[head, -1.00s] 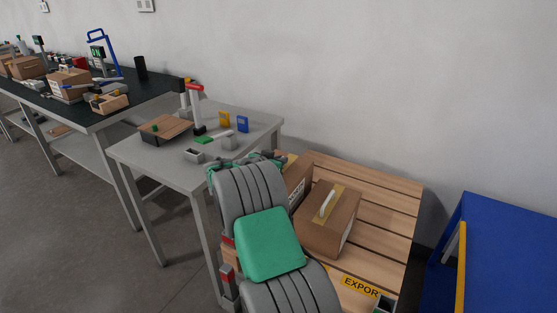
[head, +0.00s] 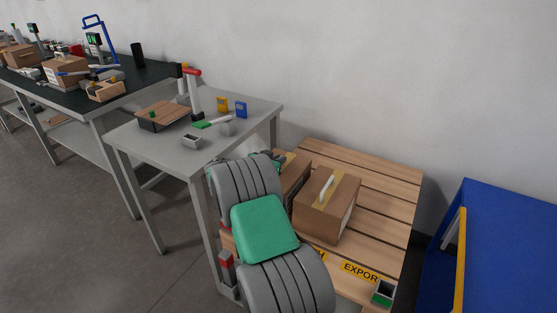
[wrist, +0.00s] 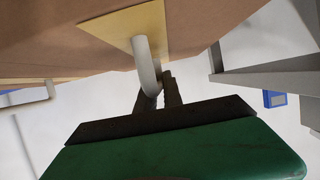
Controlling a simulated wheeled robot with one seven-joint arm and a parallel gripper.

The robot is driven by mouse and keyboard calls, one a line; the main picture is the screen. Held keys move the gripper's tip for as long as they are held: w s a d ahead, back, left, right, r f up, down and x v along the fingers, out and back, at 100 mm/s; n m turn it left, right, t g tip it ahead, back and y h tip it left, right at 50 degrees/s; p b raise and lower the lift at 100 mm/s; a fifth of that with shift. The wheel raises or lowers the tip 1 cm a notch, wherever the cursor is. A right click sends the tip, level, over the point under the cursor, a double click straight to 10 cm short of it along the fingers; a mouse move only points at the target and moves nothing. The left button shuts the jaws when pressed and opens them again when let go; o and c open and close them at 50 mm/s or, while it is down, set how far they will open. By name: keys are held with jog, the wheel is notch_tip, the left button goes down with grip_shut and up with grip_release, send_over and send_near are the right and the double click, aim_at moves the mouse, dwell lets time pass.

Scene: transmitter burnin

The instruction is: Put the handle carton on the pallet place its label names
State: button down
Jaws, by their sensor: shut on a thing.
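My gripper (wrist: 160,88) is shut on the white handle (wrist: 145,62) of a brown carton (wrist: 200,25) with yellow tape, seen close in the wrist view. In the head view this carton (head: 296,180) is mostly hidden behind my arm, at the pallet's left side; whether it touches the boards I cannot tell. Its label is not readable. A second brown carton (head: 325,212) with a white handle and yellow tape stands on the wooden pallet (head: 385,195), just right of it. Yellow pallet labels show: one reads "EXPOR" (head: 360,272), another (head: 319,254) is mostly hidden, ending in "H".
A grey table (head: 255,112) with small items stands left of the pallet, close to my arm. A dark-topped bench (head: 120,98) is further left. A blue unit (head: 510,235) with a yellow bar stands right. The pallet's back and right boards are clear.

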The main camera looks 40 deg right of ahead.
jog(key=shift+w+f+b, duration=0.1)
jog(key=shift+f+b, duration=0.1)
jog(key=shift+b, duration=0.35)
jog(key=c, duration=1.8)
grip_release()
jog(key=o, duration=0.4)
jog(key=shift+f, duration=0.15)
jog(key=shift+s+a+f, duration=0.15)
jog(key=shift+s+f, duration=0.05)
jog(key=shift+f, duration=0.1)
jog(key=v, duration=0.7)
jog(key=shift+a+r, duration=0.25)
jog(key=shift+r, duration=0.15)
